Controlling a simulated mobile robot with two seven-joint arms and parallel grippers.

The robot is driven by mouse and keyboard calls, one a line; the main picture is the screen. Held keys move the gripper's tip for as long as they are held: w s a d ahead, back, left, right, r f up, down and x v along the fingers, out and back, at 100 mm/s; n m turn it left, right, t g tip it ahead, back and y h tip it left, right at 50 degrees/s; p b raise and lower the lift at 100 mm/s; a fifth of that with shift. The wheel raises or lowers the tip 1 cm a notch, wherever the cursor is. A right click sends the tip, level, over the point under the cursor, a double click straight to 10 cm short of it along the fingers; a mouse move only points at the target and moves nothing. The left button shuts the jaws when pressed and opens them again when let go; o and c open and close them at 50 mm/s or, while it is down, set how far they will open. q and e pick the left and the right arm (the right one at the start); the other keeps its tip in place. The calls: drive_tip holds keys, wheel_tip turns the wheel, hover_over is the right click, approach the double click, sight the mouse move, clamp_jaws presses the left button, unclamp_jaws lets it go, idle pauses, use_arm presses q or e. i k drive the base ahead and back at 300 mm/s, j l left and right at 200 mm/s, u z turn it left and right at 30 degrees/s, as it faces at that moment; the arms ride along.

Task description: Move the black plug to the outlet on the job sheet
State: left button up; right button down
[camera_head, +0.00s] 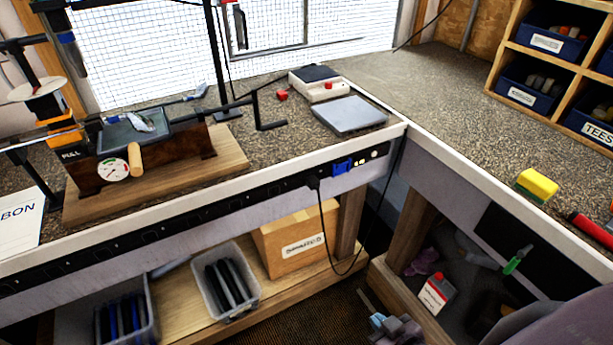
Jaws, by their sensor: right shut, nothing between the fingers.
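The black plug (313,182) sits at the black outlet strip (225,207) along the bench's front edge, just left of a blue piece (342,166) on the strip. Its black cable (324,230) hangs down in a loop below the bench. The job sheet may be the white paper (18,222) at the far left; only the letters "BON" show, and no outlet marking can be read. My right gripper (378,319) is low at the bottom edge, shut and empty, well below and right of the plug. My left gripper is not in view.
A clamp machine with a dial (114,169) stands on a wooden board on the bench. A grey scale (349,115) sits near the corner. Below are grey bins (257,290) and a cardboard box (268,235). A yellow sponge (537,184) lies on the right bench.

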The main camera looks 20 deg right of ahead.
sight(312, 182)
drive_tip(key=i+j+u, duration=0.1)
drive_tip(key=u, duration=1.05)
drive_tip(key=l+z, duration=0.1)
drive_tip(key=z, duration=0.35)
drive_tip(key=i+z, duration=0.1)
drive_tip(key=z, duration=0.35)
drive_tip(key=l+z, duration=0.1)
drive_tip(key=z, duration=0.35)
drive_tip(key=i+z, duration=0.1)
drive_tip(key=z, duration=0.35)
